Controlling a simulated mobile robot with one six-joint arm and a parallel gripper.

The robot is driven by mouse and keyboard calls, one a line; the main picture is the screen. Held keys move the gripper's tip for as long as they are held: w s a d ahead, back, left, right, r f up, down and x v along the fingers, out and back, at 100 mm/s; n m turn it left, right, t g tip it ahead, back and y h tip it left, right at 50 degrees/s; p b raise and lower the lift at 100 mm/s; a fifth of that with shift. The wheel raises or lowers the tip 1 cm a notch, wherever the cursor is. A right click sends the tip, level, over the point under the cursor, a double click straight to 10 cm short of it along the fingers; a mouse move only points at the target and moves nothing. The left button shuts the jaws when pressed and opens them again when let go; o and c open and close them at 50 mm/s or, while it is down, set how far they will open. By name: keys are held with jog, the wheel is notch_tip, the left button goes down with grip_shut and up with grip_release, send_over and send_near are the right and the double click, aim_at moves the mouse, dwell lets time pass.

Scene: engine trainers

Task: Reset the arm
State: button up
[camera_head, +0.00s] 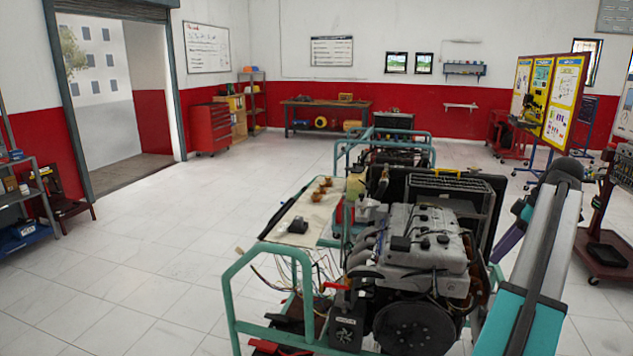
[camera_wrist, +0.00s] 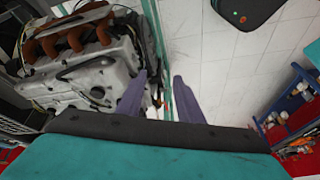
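My gripper (camera_wrist: 162,88) shows in the wrist view as two purple fingers with a clear gap between them. It is open, and nothing is between the fingers. The left finger overlaps the edge of a grey engine (camera_wrist: 95,68) in the picture; I cannot tell the distance. In the head view my arm (camera_head: 535,255), grey and teal, rises at the right, beside the same engine (camera_head: 425,240). A bit of purple shows behind the arm there, but the fingertips are mostly hidden.
The engine sits in a teal tubular frame (camera_head: 232,290) with loose wires at its left. A display board (camera_head: 550,95) and a dark red cart (camera_head: 605,255) stand at the right. A red tool cabinet (camera_head: 209,128) stands far left. The tiled floor (camera_head: 130,240) at left is open.

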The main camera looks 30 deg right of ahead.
jog(key=w+a+f+n+g+y, duration=0.3)
jog(key=w+a+f, duration=1.3)
jog(key=w+f, duration=0.3)
jog(key=w+a+f+n+g+y+b, duration=0.1)
jog(key=w+a+f+g, duration=0.15)
jog(key=a+f, duration=0.8)
jog(key=w+a+f+n+g+b, duration=0.1)
jog(key=w+a+f, duration=0.3)
jog(key=a+f, duration=0.65)
jog(key=s+a+f+g+h, duration=0.1)
jog(key=s+a+f, duration=0.3)
jog(key=a+f, duration=0.3)
jog(key=s+a+f+g, duration=0.2)
jog(key=s+a+f, duration=0.15)
jog(key=a, duration=0.55)
jog(key=s+a+f+g+h, duration=0.1)
jog(key=s+a+f, duration=0.2)
jog(key=a+f, duration=0.4)
jog(key=s+a+f+m+h, duration=0.2)
jog(key=s+f+m, duration=0.2)
jog(key=s, duration=0.4)
jog(key=s+a+f+m+h, duration=0.2)
jog(key=s+a+f+m, duration=0.1)
jog(key=s+f, duration=0.3)
jog(key=shift+s+a+m+t+b, duration=0.35)
jog(key=shift+s+m, duration=0.45)
jog(key=shift+s, duration=0.3)
